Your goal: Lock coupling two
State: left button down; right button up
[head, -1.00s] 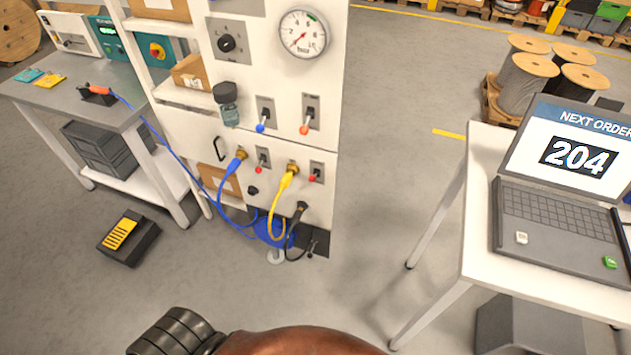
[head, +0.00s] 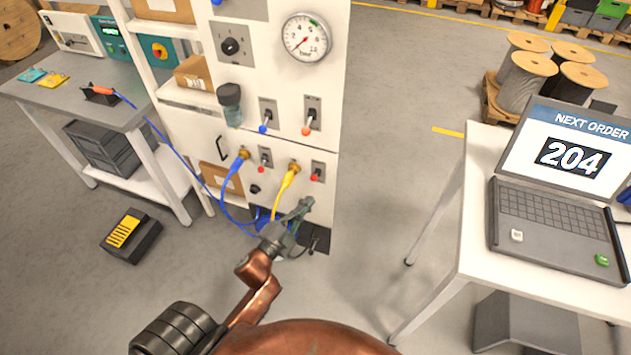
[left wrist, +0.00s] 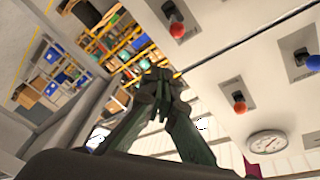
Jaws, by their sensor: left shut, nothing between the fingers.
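On the white panel, a blue hose plugs into a brass coupling (head: 243,154). To its right a yellow hose plugs into a second brass coupling (head: 294,167). A small red-tipped lever (head: 314,178) sits right of the yellow hose's coupling; another red-tipped lever (head: 264,163) sits right of the blue one. My left gripper (head: 303,206) is shut and empty, just below the yellow hose's coupling and its lever. In the left wrist view its closed fingers (left wrist: 158,92) point toward a red-knobbed lever (left wrist: 177,30), with a gap between them. The right gripper is out of view.
Above, the panel carries a blue-tipped lever (head: 263,128), an orange-tipped lever (head: 307,130) and a pressure gauge (head: 306,37). A desk with a laptop (head: 550,215) stands at the right, a grey workbench (head: 85,95) at the left. Floor between panel and desk is clear.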

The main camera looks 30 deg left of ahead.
aim_at(314, 178)
pick_arm(q)
jog(key=w+r, duration=0.3)
jog(key=w, duration=0.7)
jog(key=a+f, duration=0.1)
jog(key=s+a+f, duration=0.1)
jog(key=f, duration=0.1)
jog(key=shift+a, duration=0.25)
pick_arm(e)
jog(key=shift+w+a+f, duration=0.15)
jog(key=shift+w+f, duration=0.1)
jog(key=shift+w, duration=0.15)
pick_arm(q)
jog(key=shift+s+r, duration=0.1)
jog(key=shift+b, duration=0.3)
